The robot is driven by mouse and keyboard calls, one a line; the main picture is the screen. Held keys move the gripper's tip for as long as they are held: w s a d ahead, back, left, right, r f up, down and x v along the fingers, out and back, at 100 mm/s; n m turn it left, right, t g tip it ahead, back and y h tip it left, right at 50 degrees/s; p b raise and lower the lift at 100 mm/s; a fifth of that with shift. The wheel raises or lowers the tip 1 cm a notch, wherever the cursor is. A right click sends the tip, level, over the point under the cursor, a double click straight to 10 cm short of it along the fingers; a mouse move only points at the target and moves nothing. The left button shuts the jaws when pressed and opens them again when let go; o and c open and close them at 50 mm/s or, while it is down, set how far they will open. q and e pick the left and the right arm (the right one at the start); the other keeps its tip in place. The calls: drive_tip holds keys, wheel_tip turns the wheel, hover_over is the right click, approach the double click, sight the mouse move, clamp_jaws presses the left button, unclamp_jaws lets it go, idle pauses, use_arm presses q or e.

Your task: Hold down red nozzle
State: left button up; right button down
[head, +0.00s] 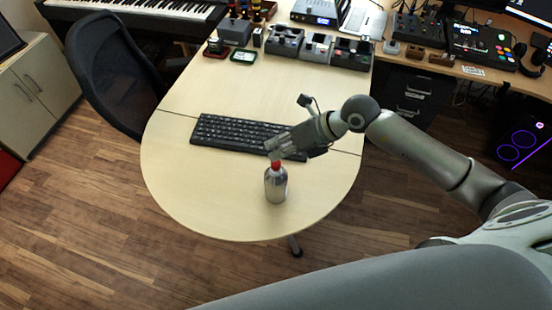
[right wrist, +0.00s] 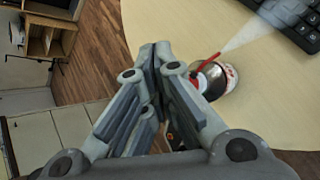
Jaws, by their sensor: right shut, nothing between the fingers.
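A silver spray can (head: 276,187) with a red nozzle (head: 276,166) stands upright near the rounded front end of the light wooden table. My right gripper (head: 271,150) is shut and empty, its fingertips right at the top of the nozzle. In the right wrist view the shut fingers (right wrist: 154,56) are beside the can (right wrist: 214,82), and a thin red straw (right wrist: 207,62) sticks out from its top. A pale plume of spray (right wrist: 252,30) fans out from the straw toward the keyboard. The exact contact point on the nozzle is hidden. My left gripper is not in view.
A black keyboard (head: 235,133) lies behind the can on the table (head: 190,195). Several small devices stand along the far side. A black mesh chair (head: 112,70) stands at the left. The tabletop around the can is clear, with its curved edge close in front.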

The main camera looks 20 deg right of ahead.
drive_tip(key=shift+r, duration=0.1)
wheel_tip(320, 180, up, 5)
drive_tip(key=p, duration=0.3)
drive_tip(key=shift+p, duration=0.4)
